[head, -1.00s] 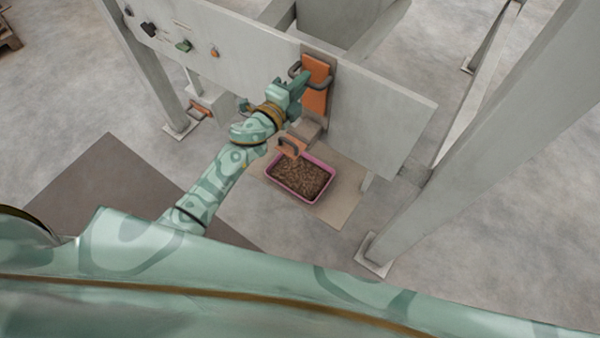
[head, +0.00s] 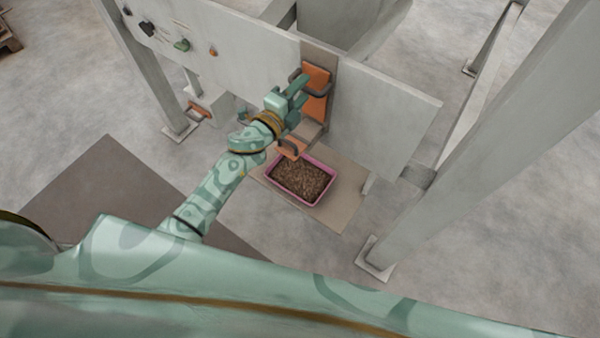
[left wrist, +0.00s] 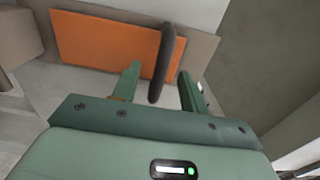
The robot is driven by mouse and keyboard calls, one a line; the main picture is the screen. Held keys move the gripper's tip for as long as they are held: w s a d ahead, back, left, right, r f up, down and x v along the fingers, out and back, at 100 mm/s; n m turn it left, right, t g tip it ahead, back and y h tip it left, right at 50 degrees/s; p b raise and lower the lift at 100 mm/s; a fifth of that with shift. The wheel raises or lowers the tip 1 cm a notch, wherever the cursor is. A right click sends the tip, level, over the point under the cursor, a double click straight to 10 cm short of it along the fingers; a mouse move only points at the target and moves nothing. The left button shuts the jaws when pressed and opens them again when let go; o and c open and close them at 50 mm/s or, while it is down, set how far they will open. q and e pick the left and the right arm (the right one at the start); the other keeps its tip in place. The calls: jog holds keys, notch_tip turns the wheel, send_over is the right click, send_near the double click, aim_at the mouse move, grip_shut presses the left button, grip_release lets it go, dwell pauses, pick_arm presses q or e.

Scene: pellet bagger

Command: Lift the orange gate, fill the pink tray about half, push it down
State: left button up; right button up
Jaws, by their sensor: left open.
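The orange gate (head: 317,78) is on the grey panel, above the chute. Its dark handle (left wrist: 166,62) stands between my left gripper's two fingers in the left wrist view. My left gripper (head: 297,95) is open at the gate, with its fingers apart; I cannot tell whether either finger touches the handle. The pink tray (head: 301,202) sits on the floor below the chute. Brown pellets cover its bottom, but their depth is hard to judge. My right gripper is not in view.
A smaller orange part (head: 292,149) with a handle is at the chute's lower end, just above the tray. Coloured controls (head: 182,45) line the panel's left. A grey post (head: 440,150) stands at the right. A tan mat (head: 343,192) lies under the tray.

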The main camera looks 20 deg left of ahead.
pick_arm(q)
jog(key=p+v, duration=0.1)
jog(key=v, duration=0.5)
jog(key=shift+s, duration=0.25)
jog(key=shift+a, duration=0.1)
dwell(0.6)
